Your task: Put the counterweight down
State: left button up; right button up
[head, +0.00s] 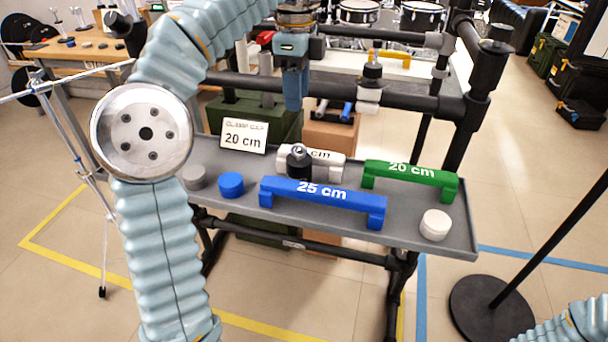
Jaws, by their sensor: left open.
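A small dark cylinder with a shiny knob on top (299,163), which looks like the counterweight, stands upright on the grey tray (460,238). It is between the white 'cm' bar (328,165) and the blue 25 cm bar (340,197); I cannot tell whether it touches either. My left gripper (295,106) points down above and behind it in the picture, apart from it, open and with nothing seen between its fingers. Its two fingers overlap from this angle. My right gripper is out of view; only part of my right arm shows at the lower right.
A green 20 cm bar (410,178) and a white disc (435,225) are on the tray's right; blue (230,185) and grey (194,177) discs are on its left. A 20 cm sign (243,138) stands behind. A black rail (400,102) crosses behind the tray.

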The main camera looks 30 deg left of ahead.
pick_arm(q)
jog(key=b, duration=0.2)
send_over(299, 144)
jog(key=f, duration=0.5)
jog(key=shift+w+a+f, duration=0.15)
jog(key=shift+a+f, duration=0.05)
jog(key=shift+f, duration=0.2)
jog(key=shift+s+d+f+b, duration=0.1)
jog(key=shift+f+b, duration=0.25)
jog(key=shift+f, duration=1.25)
jog(key=shift+s+d+f+b, duration=0.1)
jog(key=shift+f+b, duration=0.2)
jog(key=shift+f, duration=1.25)
grip_shut()
jog(key=shift+r, duration=0.1)
